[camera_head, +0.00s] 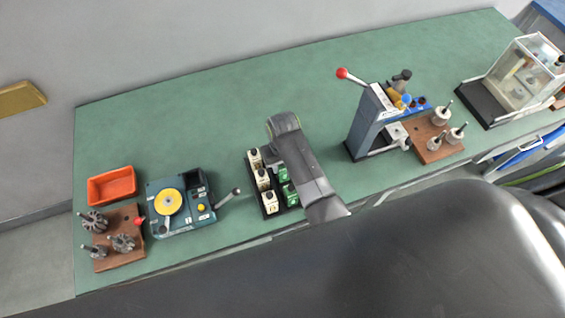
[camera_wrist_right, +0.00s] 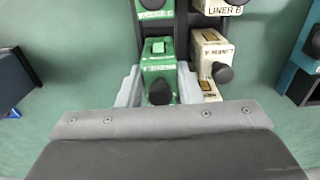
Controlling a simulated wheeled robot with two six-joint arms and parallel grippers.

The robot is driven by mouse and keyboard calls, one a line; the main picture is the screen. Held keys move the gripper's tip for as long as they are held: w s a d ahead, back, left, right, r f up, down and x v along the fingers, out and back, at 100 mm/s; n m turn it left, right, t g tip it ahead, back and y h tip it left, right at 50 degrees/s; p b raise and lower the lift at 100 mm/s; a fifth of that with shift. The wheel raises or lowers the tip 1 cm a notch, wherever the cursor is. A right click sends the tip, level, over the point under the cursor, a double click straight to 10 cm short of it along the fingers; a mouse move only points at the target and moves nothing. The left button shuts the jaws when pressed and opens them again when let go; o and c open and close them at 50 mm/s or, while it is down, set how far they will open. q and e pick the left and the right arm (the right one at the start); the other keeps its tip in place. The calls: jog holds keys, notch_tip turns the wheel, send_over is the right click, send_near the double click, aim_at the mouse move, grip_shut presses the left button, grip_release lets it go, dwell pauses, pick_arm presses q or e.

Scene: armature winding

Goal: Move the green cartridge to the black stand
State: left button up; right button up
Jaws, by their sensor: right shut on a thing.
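A green cartridge (camera_wrist_right: 159,68) with a dark round knob is between the two pale fingers of my right gripper (camera_wrist_right: 159,88) in the right wrist view. The fingers are shut on its sides. It sits in line with another green cartridge (camera_wrist_right: 154,10) and beside a cream cartridge (camera_wrist_right: 212,58). In the head view, a black rack (camera_head: 256,189) holds cream cartridges on its left and green cartridges (camera_head: 284,174) on its right. My right arm covers part of the rack and hides the right fingertips there. Whether the held cartridge is lifted cannot be told. My left gripper is not in view.
A teal machine with a yellow disc (camera_head: 168,202) and a side lever stands left of the rack. An orange bin (camera_head: 112,186) and a wooden board (camera_head: 103,263) are farther left. A grey press with a red-knobbed lever (camera_head: 366,125) stands right. The bench behind is clear.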

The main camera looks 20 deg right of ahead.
jog(key=shift+f+b, duration=0.7)
jog(key=shift+f, duration=0.6)
jog(key=o, duration=1.2)
jog(key=shift+o, duration=0.2)
jog(key=shift+r+p, duration=0.8)
jog(key=shift+r, duration=1.45)
jog(key=shift+r, duration=0.1)
